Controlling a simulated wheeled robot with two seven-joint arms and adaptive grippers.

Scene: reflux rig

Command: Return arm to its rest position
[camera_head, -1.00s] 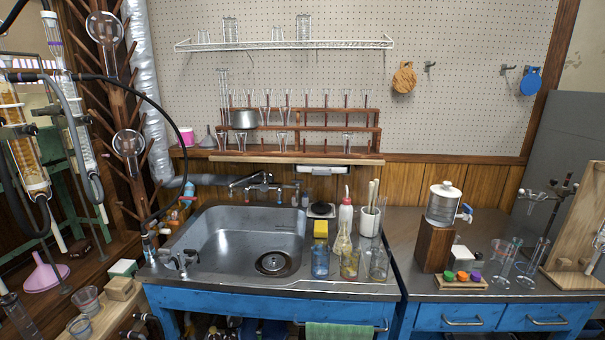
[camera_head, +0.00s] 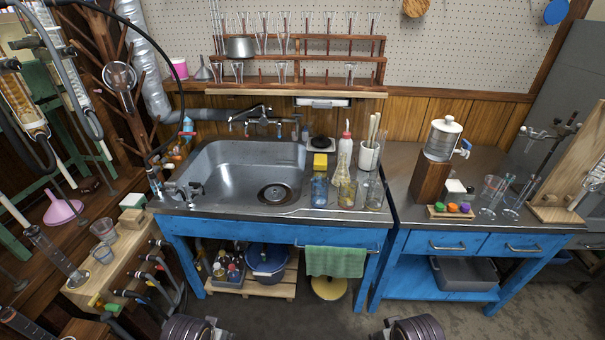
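Two dark ribbed parts of my own arms show at the bottom edge of the head view, one left of centre and one right of centre. They are cut off by the frame. The fingers of both grippers are out of view, so nothing held can be seen. Both arm parts are low, in front of the blue sink bench (camera_head: 270,234) and apart from it.
The steel sink (camera_head: 225,172) has bottles and glassware at its right. A blue side bench (camera_head: 420,262) carries a dispenser (camera_head: 441,138). A green towel (camera_head: 335,262) hangs in front. Hoses and taps crowd the left bench (camera_head: 125,265). The floor (camera_head: 345,318) ahead is clear.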

